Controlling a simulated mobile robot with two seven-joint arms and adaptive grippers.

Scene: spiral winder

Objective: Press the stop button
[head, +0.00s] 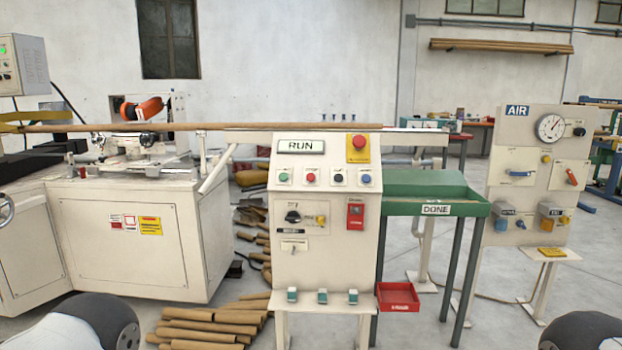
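The control panel (325,225) stands upright in front of me in the head view, with a display (301,146) reading RUN. Below the display is a row of small buttons: a green one (283,177), a red one (310,177) beside it, then a dark one (338,178) and a blue one (366,178). Their labels are too small to read. A larger red mushroom button (359,142) sits on a yellow plate at the panel's upper right. Neither gripper is in view; only rounded parts of my arms show at the bottom corners, away from the panel.
The white winder machine (140,240) stands left, with a long brown tube (200,126) across behind the panel. A green DONE table (425,184) and red tray (398,297) are right, the AIR panel (550,140) further right. Cardboard tubes (205,328) lie on the floor.

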